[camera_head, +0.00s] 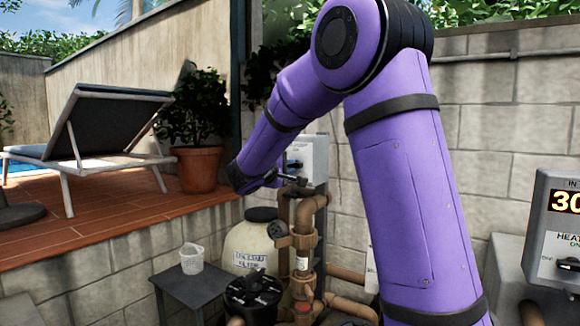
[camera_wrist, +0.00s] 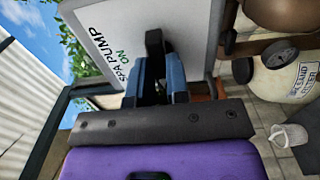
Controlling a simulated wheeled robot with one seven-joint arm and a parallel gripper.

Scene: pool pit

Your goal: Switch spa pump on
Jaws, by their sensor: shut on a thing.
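The spa pump switch box is a light grey wall box (camera_head: 314,155), partly behind my arm in the head view. In the wrist view its tilted face (camera_wrist: 110,35) reads "SPA PUMP" and "ON". A black switch handle (camera_wrist: 154,42) sticks out from that face. My gripper (camera_wrist: 157,75) has blue fingers closed around the handle, one on each side. In the head view my gripper (camera_head: 276,179) is small and at the front of the box. The handle's exact pointing and any "OFF" mark are hidden by the fingers.
Brown pipes and a valve (camera_head: 302,240) stand below the box, next to a cream filter tank (camera_head: 248,243). A small grey table (camera_head: 195,285) holds a white basket (camera_head: 191,258). A heater panel (camera_head: 556,235) is at the right edge. A potted plant (camera_head: 199,165) stands on the deck.

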